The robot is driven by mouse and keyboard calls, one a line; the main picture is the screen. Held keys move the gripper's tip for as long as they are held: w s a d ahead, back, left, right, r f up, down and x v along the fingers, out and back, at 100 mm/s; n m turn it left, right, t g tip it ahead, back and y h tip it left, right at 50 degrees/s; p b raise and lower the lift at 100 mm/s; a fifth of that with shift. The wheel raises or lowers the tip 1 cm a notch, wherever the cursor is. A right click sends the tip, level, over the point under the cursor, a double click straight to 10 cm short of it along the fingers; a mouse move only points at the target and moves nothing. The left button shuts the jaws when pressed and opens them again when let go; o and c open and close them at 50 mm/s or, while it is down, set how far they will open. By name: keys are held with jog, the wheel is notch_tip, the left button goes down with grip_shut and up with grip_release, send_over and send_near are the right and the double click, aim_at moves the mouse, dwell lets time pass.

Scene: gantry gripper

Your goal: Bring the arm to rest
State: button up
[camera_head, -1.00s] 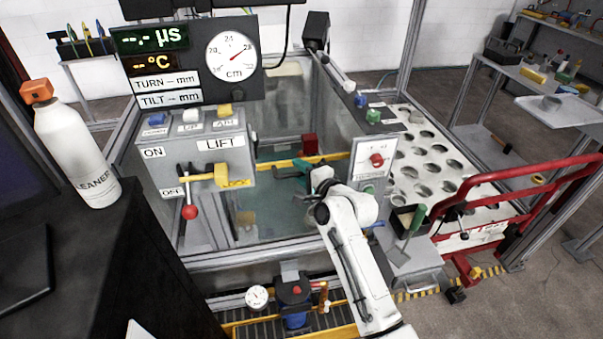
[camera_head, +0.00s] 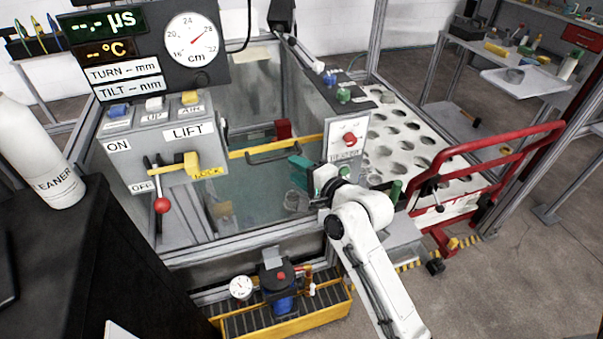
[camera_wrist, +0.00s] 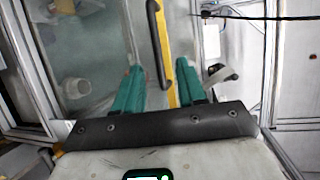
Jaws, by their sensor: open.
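My white arm (camera_head: 368,250) reaches from the lower right toward the clear-walled tank (camera_head: 262,210). My gripper (camera_head: 300,168) is at the tank's right side, near the grey control box with the red knob. In the wrist view, my gripper's teal fingers (camera_wrist: 158,72) stand apart with nothing held between them. A yellow bar with a black handle (camera_wrist: 160,40) lies beyond and between the fingertips. A round grey cup-like thing (camera_wrist: 77,88) is to the left of the fingers, and it is blurred.
The LIFT panel (camera_head: 165,150) with a red-knobbed lever stands at the tank's front left. A perforated white table (camera_head: 395,140) and a red rail (camera_head: 490,165) are on the right. A yellow-edged tray (camera_head: 320,320) with a pump sits below the tank. A white bottle (camera_head: 35,160) stands at left.

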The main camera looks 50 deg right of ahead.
jog(key=shift+s+a+r, duration=0.1)
jog(key=shift+s, duration=0.4)
jog(key=s+a+f+n+g+y, duration=0.3)
jog(key=s+a+f+n+g, duration=0.45)
jog(key=a+f+n, duration=0.3)
jog(key=s+a+f+n+g, duration=0.2)
jog(key=s+n, duration=0.3)
jog(key=s, duration=0.3)
jog(key=s+a+f+n+g, duration=0.3)
jog(key=s+n+g, duration=0.2)
jog(key=s, duration=0.3)
jog(key=shift+s+a, duration=0.15)
jog(key=shift+s, duration=0.25)
